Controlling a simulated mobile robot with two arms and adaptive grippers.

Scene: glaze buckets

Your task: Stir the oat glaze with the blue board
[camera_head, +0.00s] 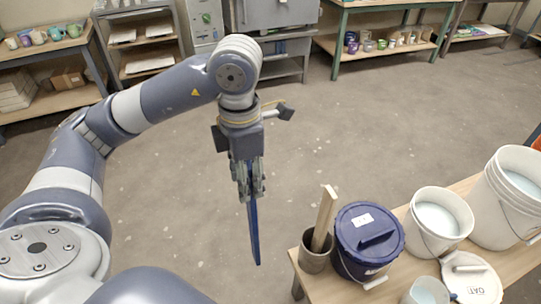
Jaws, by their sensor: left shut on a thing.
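My left gripper (248,190) points down and is shut on the blue board (254,232). The board hangs almost upright over bare floor, left of the table and apart from every bucket. A white lid marked OAT (477,282) lies on the table at the lower right. Behind it stands an open white bucket (434,243) with pale glaze (438,218) in it. A larger open white bucket (490,218) with pale contents stands to its right. I cannot read a label on either open bucket. My right gripper is not in view.
On the wooden table (326,284), a grey pot (314,262) holds an upright wooden board (324,218). A blue bucket with its lid on (366,236) stands between pot and open buckets. A pale cup (428,291) is at the front. The floor (330,130) behind is clear.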

